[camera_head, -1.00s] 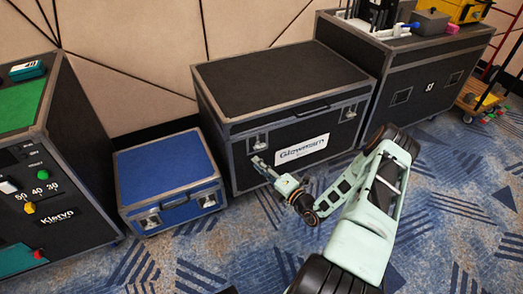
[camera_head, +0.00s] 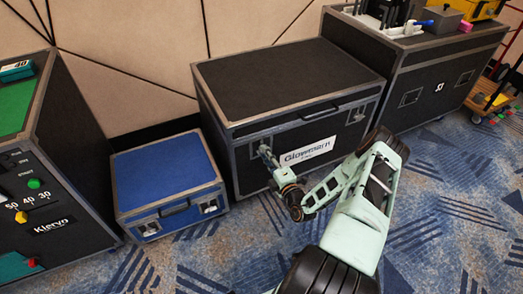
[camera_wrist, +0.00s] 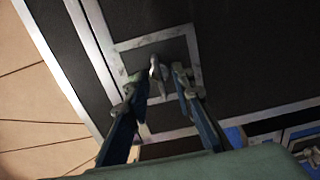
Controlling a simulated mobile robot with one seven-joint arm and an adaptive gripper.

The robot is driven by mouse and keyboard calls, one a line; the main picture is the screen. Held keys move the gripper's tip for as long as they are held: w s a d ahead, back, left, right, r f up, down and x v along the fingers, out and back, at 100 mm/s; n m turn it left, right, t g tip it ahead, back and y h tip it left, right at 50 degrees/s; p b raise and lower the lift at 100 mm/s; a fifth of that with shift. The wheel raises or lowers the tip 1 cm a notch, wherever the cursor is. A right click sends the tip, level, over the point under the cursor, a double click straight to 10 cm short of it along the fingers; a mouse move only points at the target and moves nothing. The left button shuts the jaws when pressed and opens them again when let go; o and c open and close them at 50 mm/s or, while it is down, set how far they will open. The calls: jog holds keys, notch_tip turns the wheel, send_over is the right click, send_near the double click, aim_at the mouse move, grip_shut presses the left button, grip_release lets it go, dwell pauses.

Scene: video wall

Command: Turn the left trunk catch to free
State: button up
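The black trunk (camera_head: 285,82) with grey metal edges and a white "Glowmarn" label stands against the wall. Its left catch shows in the wrist view as a small metal turn piece (camera_wrist: 157,68) inside a square metal frame (camera_wrist: 187,33) on the trunk's front. My gripper (camera_wrist: 163,78) is open, with one fingertip on each side of the turn piece. I cannot tell whether either finger touches it. In the head view my gripper (camera_head: 265,152) is at the left catch and largely hides it. The right catch (camera_head: 358,112) is in clear view.
A lower blue trunk (camera_head: 165,178) stands just left of the black trunk. A black console (camera_head: 70,190) with knobs is at far left. Another black case (camera_head: 430,90) with equipment on top stands at right. Patterned carpet (camera_head: 440,215) is open in front.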

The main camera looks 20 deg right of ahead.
jog(key=shift+w, duration=0.25)
jog(key=shift+c, duration=0.5)
grip_shut()
jog(key=shift+r, duration=0.1)
